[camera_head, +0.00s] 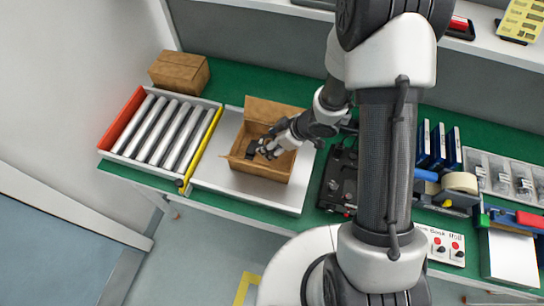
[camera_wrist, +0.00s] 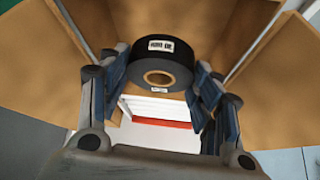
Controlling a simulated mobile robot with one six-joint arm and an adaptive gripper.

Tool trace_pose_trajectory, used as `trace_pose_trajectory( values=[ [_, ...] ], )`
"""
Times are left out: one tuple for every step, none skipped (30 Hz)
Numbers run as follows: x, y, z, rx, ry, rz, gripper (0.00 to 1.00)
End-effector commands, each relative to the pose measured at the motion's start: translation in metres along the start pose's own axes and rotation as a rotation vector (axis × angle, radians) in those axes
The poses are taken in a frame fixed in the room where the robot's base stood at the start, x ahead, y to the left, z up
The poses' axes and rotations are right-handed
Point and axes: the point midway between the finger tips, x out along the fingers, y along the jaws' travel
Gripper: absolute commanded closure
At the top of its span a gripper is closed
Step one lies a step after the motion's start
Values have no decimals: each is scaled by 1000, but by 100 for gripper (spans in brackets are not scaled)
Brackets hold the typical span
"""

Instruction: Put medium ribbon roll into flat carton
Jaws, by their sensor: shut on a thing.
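A black ribbon roll (camera_wrist: 160,68) with a tan core and small white labels is between the fingers of my gripper (camera_wrist: 158,84) in the wrist view. My gripper is shut on it. In the head view my gripper (camera_head: 268,149) reaches into the mouth of the open brown carton (camera_head: 262,172), and the dark roll (camera_head: 251,150) shows just left of the fingers. The carton's flaps (camera_wrist: 260,85) stand open around the roll in the wrist view. I cannot tell whether the roll touches the carton's floor.
The carton stands on a white platform (camera_head: 212,170) on the green bench. A roller tray (camera_head: 160,130) with red and yellow edges is to its left, a closed brown box (camera_head: 179,72) behind that. A black device (camera_head: 340,180) and a tape dispenser (camera_head: 458,184) are to the right.

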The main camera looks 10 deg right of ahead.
Motion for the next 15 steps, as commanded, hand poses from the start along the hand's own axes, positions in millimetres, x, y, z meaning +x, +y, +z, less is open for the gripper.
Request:
trace_pose_trajectory(
  values=[
    [8,0,4,0,1,0,68],
    [9,0,6,0,1,0,68],
    [11,0,6,0,1,0,68],
    [12,0,7,0,1,0,68],
    [13,0,8,0,1,1,68],
    [15,0,9,0,1,1,68],
    [17,0,11,0,1,0,68],
    [20,0,13,0,1,0,68],
    [25,0,16,1,0,0,68],
    [30,0,19,1,0,0,68],
    [34,0,22,1,-1,-1,68],
    [40,0,26,2,-1,-1,68],
    [44,0,28,1,-1,-1,68],
    [46,0,30,0,-1,0,68],
    [48,0,31,1,0,0,68]
  ],
)
